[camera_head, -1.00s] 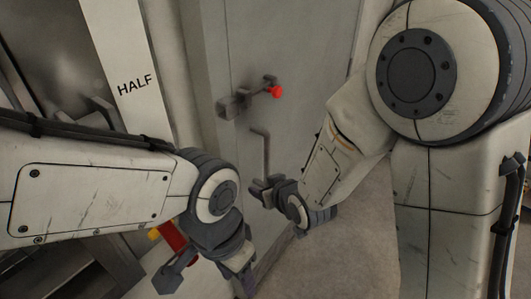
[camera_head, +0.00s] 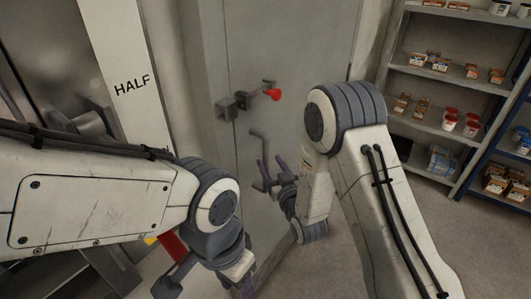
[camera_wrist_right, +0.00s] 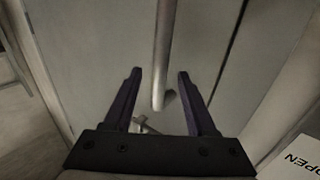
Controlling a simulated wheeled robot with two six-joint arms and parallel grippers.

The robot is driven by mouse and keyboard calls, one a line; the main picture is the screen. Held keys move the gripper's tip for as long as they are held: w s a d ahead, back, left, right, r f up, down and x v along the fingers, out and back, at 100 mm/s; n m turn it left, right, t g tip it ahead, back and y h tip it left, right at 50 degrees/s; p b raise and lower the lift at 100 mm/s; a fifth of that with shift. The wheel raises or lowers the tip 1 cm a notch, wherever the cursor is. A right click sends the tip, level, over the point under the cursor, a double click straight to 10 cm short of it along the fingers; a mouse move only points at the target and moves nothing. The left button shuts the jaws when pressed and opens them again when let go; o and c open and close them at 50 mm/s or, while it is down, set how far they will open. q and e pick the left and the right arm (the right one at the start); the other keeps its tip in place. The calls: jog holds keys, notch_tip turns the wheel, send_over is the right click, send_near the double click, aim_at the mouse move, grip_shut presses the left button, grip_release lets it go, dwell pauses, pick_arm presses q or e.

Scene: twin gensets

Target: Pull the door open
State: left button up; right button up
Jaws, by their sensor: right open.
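The grey door (camera_head: 300,60) stands upright in the head view and looks shut in its frame. Its bent bar handle (camera_head: 259,136) is below a latch with a red knob (camera_head: 275,95). My right gripper (camera_head: 272,161) is open at the handle's lower part, which its fingers partly hide. In the right wrist view the handle bar (camera_wrist_right: 164,45) comes down between the two spread purple fingers, with a gap on both sides. My left gripper (camera_head: 215,272) hangs at the bottom of the head view, partly cut off, away from the handle.
A shelf unit (camera_head: 440,108) with boxes and jars stands at the right. A white panel marked HALF (camera_head: 132,84) and grey machinery (camera_head: 55,60) are at the left. The floor (camera_head: 325,270) before the door looks clear. A white OPEN sign (camera_wrist_right: 300,160) shows in the wrist view.

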aim_at(268, 158)
jog(key=shift+p+x, duration=0.45)
jog(key=shift+x, duration=1.65)
grip_shut()
